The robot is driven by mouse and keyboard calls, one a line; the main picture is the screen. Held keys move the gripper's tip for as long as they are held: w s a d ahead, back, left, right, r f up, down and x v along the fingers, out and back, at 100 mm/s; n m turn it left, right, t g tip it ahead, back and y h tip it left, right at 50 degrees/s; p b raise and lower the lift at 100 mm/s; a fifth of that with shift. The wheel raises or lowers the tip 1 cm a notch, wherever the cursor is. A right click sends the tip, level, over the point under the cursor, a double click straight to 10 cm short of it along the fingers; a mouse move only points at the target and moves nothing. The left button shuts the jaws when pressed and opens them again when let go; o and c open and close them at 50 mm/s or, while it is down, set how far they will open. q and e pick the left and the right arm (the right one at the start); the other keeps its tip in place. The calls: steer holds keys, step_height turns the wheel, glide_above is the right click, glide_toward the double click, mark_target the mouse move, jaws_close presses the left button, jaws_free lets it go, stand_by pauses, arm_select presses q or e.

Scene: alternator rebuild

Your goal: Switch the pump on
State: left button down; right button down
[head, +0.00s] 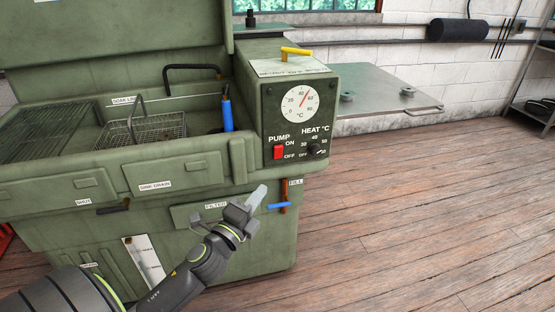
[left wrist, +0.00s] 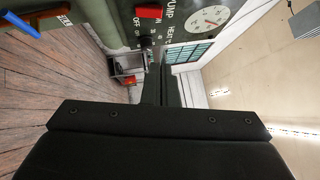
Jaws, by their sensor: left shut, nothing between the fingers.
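The pump switch (head: 279,153) is a red rocker on the front of the green control box, beside the ON and OFF labels. Which way it is tipped is too small to tell. It also shows at the top of the left wrist view (left wrist: 149,11). My left gripper (head: 260,190) is shut and empty, below and a little left of the switch, apart from it. Its closed fingers (left wrist: 157,86) show in the left wrist view. My right gripper is in neither view.
A black heat knob (head: 314,150) sits right of the switch, under a dial gauge (head: 299,104). A blue-handled fill valve (head: 278,206) is close to my left fingertips. A wire basket (head: 145,130) stands in the open sink. The wooden floor (head: 420,200) at right is clear.

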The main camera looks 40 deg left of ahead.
mark_target(283, 147)
arm_select(q)
steer(key=shift+w, duration=0.1)
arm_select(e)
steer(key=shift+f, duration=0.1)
